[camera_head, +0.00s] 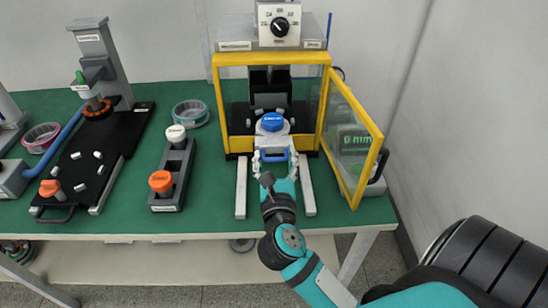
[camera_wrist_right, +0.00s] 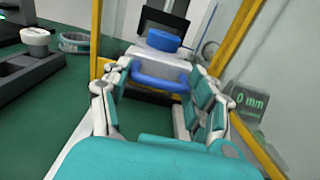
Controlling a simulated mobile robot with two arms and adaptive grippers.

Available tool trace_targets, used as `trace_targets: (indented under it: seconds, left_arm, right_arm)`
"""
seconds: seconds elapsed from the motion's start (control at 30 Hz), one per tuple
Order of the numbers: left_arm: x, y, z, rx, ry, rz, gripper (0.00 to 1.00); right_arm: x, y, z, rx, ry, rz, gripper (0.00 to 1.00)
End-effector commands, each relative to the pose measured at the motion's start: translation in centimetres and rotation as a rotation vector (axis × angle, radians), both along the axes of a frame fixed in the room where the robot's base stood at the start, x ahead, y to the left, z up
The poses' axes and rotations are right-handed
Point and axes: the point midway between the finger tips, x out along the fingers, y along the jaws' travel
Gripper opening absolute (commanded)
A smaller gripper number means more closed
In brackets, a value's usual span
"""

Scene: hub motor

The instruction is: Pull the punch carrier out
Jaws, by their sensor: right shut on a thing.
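The punch carrier (camera_head: 272,130) is a light grey block with a blue round cap on top, sitting inside the front opening of the yellow-framed press. Its blue handle (camera_head: 275,155) points out toward me over the two light rails. My right gripper (camera_head: 275,163) is at the handle, with its fingers shut on it from both sides. In the right wrist view, the blue handle (camera_wrist_right: 160,80) lies between the fingertips and the carrier's blue cap (camera_wrist_right: 164,40) stands behind it. The handle's ends are partly hidden by the fingers. My left gripper is not in view.
The yellow-framed clear door (camera_head: 351,140) stands open on the right, close to my right arm. A gauge reading 0 mm (camera_head: 357,140) shows through it. A black holder (camera_head: 172,178) with orange and white knobs stands left of the rails. The green table front between them is clear.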

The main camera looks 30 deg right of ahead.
Motion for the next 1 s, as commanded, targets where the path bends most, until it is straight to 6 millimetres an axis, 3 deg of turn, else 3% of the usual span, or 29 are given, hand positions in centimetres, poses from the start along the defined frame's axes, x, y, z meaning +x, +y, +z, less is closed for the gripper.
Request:
trace_targets:
  seconds: [0.13,0.17,0.27,0.67,1.0]
  left_arm:
    - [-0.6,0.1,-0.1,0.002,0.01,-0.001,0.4]
    - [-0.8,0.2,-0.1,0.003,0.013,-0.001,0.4]
    - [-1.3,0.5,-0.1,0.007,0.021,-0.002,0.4]
    - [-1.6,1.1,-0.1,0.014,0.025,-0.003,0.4]
    - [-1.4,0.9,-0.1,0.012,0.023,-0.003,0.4]
  right_arm:
    - [-0.1,-0.3,0.0,-0.003,0.003,-0.009,0.02]
    - [-0.1,-0.3,-0.1,-0.003,0.003,-0.009,0.62]
    - [-0.1,-0.3,-0.1,-0.002,0.002,-0.008,0.76]
    - [-0.8,0.4,-0.1,0.0,0.002,-0.002,0.76]
    - [-6.7,3.9,-0.2,0.001,0.008,-0.004,0.76]
